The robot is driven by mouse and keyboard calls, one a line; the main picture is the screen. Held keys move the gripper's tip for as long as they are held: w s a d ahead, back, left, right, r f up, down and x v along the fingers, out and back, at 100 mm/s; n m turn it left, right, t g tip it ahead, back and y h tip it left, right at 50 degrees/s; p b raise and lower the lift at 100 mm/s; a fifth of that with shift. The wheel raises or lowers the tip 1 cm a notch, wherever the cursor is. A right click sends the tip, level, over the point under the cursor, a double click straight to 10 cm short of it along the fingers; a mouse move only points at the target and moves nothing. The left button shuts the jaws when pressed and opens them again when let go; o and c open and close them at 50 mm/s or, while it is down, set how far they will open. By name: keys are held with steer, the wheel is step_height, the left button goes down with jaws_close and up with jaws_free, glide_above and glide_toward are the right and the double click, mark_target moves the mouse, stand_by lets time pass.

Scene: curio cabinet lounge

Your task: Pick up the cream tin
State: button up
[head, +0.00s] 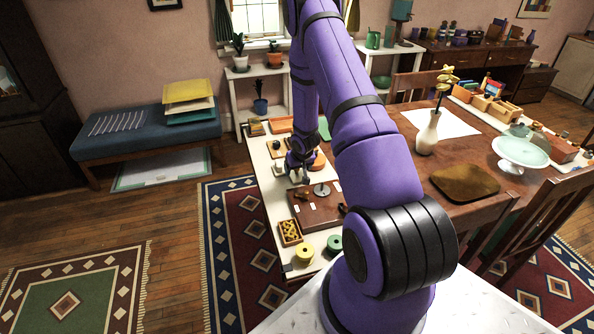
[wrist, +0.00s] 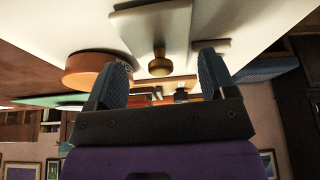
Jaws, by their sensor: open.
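I cannot pick out the cream tin with certainty. The closest match is a pale, flat-sided piece (wrist: 152,32) with a round brass knob (wrist: 160,66), in the upper middle of the wrist view. My gripper (wrist: 161,84) is open and empty, and the knob shows between its two blue-grey fingers. I cannot tell whether they touch it. In the head view my gripper (head: 299,175) is low over the narrow cream table, and my arm hides part of the tabletop.
An orange round thing (wrist: 97,68) lies beside the left finger in the wrist view. On the cream table (head: 262,172) are a brown case (head: 312,212), a yellow spool (head: 305,252) and a green spool (head: 334,244). A white vase (head: 427,136) stands on the wooden table.

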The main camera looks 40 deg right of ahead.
steer(key=s+a+r, duration=0.3)
steer(key=a+r, duration=0.2)
steer(key=r, duration=0.8)
steer(key=s+a+r+n, duration=0.1)
steer(key=s+a+r, duration=0.3)
steer(key=r, duration=0.8)
steer(key=s+a+r, duration=0.2)
steer(key=a+r, duration=0.4)
steer(key=r, duration=0.7)
steer(key=s+a+r+n, duration=0.1)
steer(key=s+a+r, duration=0.3)
steer(key=s, duration=0.3)
steer(key=s+a+r+n+y, duration=0.1)
steer(key=s+a+r, duration=0.3)
steer(key=s, duration=0.3)
steer(key=s+a+r+n+t, duration=0.1)
steer(key=s+a+r, duration=0.3)
steer(key=s+a, duration=0.2)
steer(key=shift+s+a+y, duration=0.2)
steer(key=shift+s+y, duration=0.1)
steer(key=shift+s, duration=0.65)
steer(key=shift+o, duration=1.4)
steer(key=shift+s+a+r, duration=0.1)
steer(key=shift+s+a, duration=0.05)
steer(key=shift+s, duration=0.2)
